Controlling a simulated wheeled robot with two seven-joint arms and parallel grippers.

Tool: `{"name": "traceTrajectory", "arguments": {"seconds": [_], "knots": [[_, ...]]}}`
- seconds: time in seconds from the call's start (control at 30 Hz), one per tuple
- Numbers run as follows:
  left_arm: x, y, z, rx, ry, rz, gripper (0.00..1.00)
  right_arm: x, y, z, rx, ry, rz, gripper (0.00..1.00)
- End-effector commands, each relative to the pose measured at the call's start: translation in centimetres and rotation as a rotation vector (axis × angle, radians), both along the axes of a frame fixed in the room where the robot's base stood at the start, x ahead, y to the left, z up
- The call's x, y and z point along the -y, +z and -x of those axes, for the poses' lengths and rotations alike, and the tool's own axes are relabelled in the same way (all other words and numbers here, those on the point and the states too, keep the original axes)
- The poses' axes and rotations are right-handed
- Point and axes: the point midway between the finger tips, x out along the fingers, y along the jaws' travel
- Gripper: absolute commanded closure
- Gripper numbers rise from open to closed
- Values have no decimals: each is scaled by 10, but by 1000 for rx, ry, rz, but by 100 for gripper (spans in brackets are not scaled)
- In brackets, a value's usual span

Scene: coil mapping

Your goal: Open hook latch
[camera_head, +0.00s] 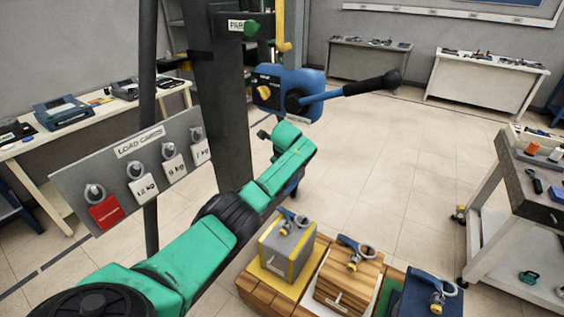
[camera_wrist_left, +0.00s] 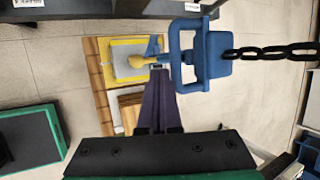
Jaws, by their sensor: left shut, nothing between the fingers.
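In the left wrist view a blue hook assembly (camera_wrist_left: 187,55), with a loop-shaped frame and a solid block, hangs on a black chain (camera_wrist_left: 275,52). A yellow piece with a rounded end (camera_wrist_left: 138,62) shows just left of the loop; I cannot tell whether it is the latch. My left gripper (camera_wrist_left: 158,72) is shut and empty, its dark fingertips close to the yellow piece and the loop's left side. Contact cannot be told. In the head view my green left arm reaches toward the blue hoist (camera_head: 290,95); its fingers and the hook cannot be made out there. My right gripper is not seen.
A grey block (camera_head: 287,245), a wooden block (camera_head: 347,280) and a dark blue block (camera_head: 428,295), each with a ring, stand below the arm. A load-card panel (camera_head: 130,170) stands left, a column (camera_head: 228,110) behind, a cart (camera_head: 520,190) right. Open floor lies between.

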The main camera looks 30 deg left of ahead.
Motion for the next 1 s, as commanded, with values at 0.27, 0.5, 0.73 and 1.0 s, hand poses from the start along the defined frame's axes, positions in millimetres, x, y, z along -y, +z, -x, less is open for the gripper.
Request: {"name": "traceTrajectory", "arguments": {"seconds": [0.27,0.5,0.73,1.0], "knots": [[13,33,14,6,-1,0,100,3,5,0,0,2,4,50],[34,90,40,7,0,0,100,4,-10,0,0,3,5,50],[45,122,55,2,1,-1,100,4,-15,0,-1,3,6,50],[46,112,54,-1,11,10,100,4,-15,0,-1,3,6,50]]}}
